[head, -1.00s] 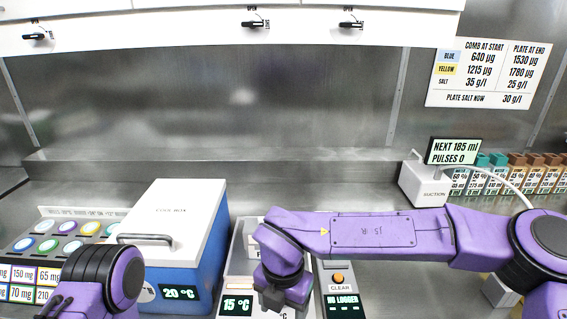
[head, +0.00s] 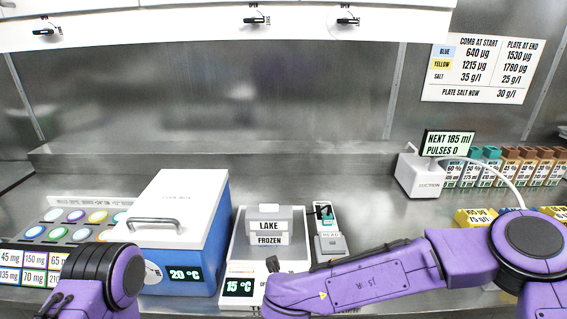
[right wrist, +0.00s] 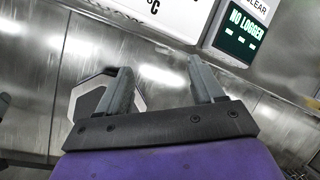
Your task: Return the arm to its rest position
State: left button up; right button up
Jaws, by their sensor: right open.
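My right arm (head: 375,280) is purple and reaches in from the right in the head view, low along the front edge. Its hand end drops out at the bottom of the picture. My right gripper (right wrist: 160,82) shows in the right wrist view with its two grey fingers apart and nothing between them. It hangs in front of a steel cabinet face, below the panel reading NO LOGGER (right wrist: 240,35). My left arm (head: 100,280) is folded at the lower left of the head view. Its gripper is not visible.
A blue cool box (head: 205,245) with a white lid stands left of a white tray unit (head: 238,287) holding a block marked LAKE FROZEN (head: 268,232). A suction unit (head: 418,177) and bottle rows stand at the right. The back of the bench is clear.

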jog(key=s+d+f+n+t, duration=0.1)
jog(key=s+d+f+n, duration=0.45)
jog(key=f+n, duration=0.3)
jog(key=s+d+f+n, duration=0.5)
jog(key=d+f+n, duration=0.15)
jog(key=f, duration=0.25)
jog(key=s+d+f+n+g+h, duration=0.2)
jog(key=s+d+n, duration=0.5)
jog(key=s+d, duration=0.5)
jog(key=d+f, duration=0.1)
jog(key=d, duration=0.2)
jog(key=shift+s+d+f, duration=0.15)
jog(key=shift+s+d, duration=0.15)
jog(key=shift+d, duration=0.1)
